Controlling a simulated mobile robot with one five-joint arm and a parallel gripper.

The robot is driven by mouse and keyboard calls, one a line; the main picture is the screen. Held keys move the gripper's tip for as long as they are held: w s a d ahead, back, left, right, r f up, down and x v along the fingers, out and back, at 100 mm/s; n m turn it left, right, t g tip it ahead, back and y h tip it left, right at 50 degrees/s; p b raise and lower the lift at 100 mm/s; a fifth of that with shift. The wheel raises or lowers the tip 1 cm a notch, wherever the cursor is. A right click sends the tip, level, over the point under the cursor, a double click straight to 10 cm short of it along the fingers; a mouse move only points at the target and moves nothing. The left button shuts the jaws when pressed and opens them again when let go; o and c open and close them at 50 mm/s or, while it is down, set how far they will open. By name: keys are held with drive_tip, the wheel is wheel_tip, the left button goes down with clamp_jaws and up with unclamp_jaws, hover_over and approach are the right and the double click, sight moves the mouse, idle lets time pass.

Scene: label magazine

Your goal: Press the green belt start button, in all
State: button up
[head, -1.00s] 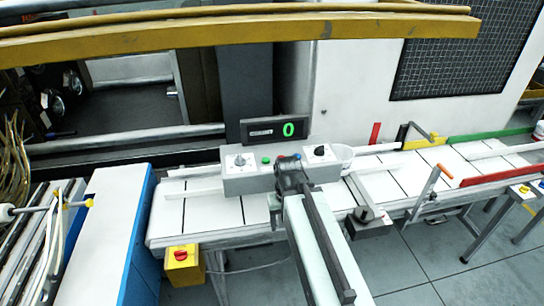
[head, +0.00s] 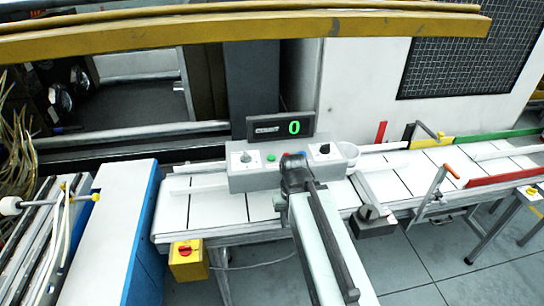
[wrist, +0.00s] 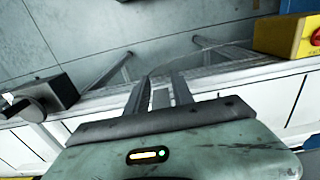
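The green button (head: 271,158) sits on the top of the grey control box (head: 251,181), between a dial and the red button. It looks uncovered. My gripper (head: 294,165) is at the front of the box, to the right of the green button and overlapping the red and blue buttons' area in the head view. Whether it touches the box cannot be told. In the wrist view my gripper (wrist: 160,80) shows two fingers with a narrow gap between them and nothing held. The green button is not seen there.
A display (head: 280,127) behind the box reads a green 0. A red button (head: 286,155) and blue button (head: 303,154) stand beside the green one. A yellow box with a red knob (head: 186,259) hangs below the belt (head: 204,208).

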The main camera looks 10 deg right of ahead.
clamp_jaws()
idle(1.4)
